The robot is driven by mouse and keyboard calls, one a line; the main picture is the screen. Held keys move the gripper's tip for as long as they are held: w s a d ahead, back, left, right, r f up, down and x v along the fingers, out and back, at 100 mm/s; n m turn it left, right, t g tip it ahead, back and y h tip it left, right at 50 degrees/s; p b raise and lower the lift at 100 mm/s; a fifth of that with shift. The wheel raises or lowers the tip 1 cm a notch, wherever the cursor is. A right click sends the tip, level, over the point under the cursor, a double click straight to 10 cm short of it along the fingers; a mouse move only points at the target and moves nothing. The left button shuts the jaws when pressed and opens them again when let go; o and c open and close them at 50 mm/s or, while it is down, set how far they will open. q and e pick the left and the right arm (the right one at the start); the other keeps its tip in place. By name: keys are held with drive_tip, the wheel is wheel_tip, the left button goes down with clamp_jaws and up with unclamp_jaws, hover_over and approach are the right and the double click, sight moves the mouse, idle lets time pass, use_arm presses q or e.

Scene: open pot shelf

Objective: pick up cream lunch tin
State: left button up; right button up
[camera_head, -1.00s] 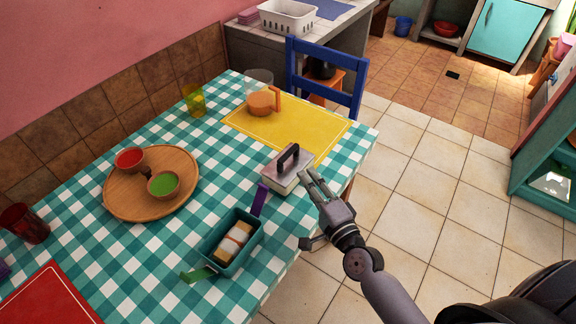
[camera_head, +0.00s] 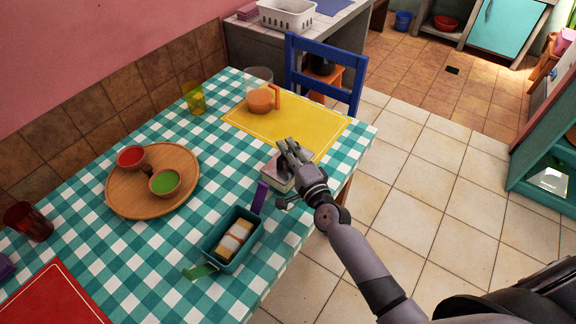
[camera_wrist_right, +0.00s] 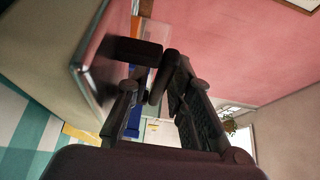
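The cream lunch tin (camera_head: 274,173) stands near the right edge of the checkered table, partly hidden in the head view by my right gripper. In the right wrist view its pale side (camera_wrist_right: 45,45) and metallic lid edge fill the left, with a dark handle (camera_wrist_right: 138,50) on the lid. My right gripper (camera_head: 285,149) is over the tin at its handle. In the wrist view its fingers (camera_wrist_right: 152,78) are apart with a gap between them, and the handle is close to the fingertips. I cannot tell whether they touch it. My left gripper is not in view.
A teal box (camera_head: 222,262) with food stands close by in front. A round wooden tray (camera_head: 128,202) with two bowls is left. A blue chair (camera_head: 352,98) stands at the far table edge.

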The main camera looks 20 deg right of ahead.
clamp_jaws()
idle(0.8)
